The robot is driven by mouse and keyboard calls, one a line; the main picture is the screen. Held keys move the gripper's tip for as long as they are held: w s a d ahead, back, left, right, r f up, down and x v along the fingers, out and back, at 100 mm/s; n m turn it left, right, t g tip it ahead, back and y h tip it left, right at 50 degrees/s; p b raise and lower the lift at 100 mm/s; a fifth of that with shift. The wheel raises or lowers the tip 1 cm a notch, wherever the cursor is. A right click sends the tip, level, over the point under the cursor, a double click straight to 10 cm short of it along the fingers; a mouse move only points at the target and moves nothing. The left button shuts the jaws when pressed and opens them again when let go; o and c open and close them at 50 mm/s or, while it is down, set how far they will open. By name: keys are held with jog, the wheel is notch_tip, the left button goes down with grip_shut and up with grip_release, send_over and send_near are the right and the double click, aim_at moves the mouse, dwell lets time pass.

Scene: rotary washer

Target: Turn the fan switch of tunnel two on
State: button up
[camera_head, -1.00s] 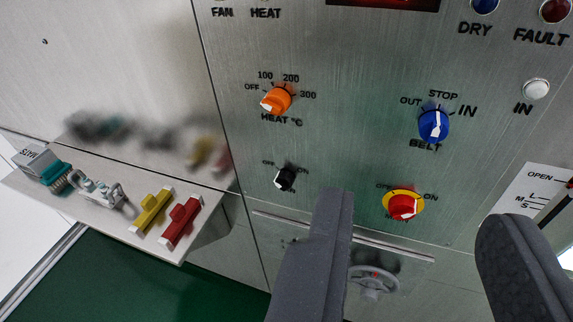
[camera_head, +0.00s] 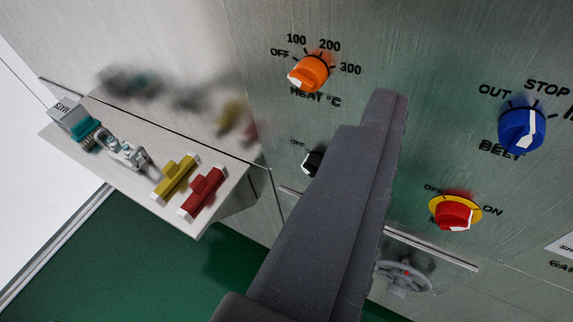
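The small black switch (camera_head: 313,163) sits on the grey metal panel, below the orange heat knob (camera_head: 311,73). The label at its upper left is small and blurred. Its right side and the lettering around it are partly hidden by my gripper (camera_head: 368,112). My gripper's two dark grey fingers lie together, shut, with nothing seen between them. They reach up across the panel just right of the black switch. I cannot tell whether they touch it. The tunnel number is not in view.
A blue belt knob (camera_head: 522,129) and a red knob on a yellow plate (camera_head: 453,213) are to the right. A grey handwheel (camera_head: 404,278) is below. A shelf (camera_head: 226,206) at left holds a red block (camera_head: 202,191), a yellow block (camera_head: 175,177) and other small items.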

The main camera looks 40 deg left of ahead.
jog(key=w+a+f+y, duration=0.1)
jog(key=w+a+f, duration=0.3)
jog(key=a+f, duration=0.5)
jog(key=w+a+f+y, duration=0.1)
jog(key=w+a+f, duration=0.4)
jog(key=a+f, duration=0.4)
jog(key=t+h, duration=0.3)
jog(key=h, duration=0.2)
send_near(308, 174)
jog(key=w, duration=0.6)
jog(key=w+d+b, duration=0.1)
jog(key=w, duration=0.2)
jog(key=shift+w+r, duration=0.2)
jog(key=c, duration=1)
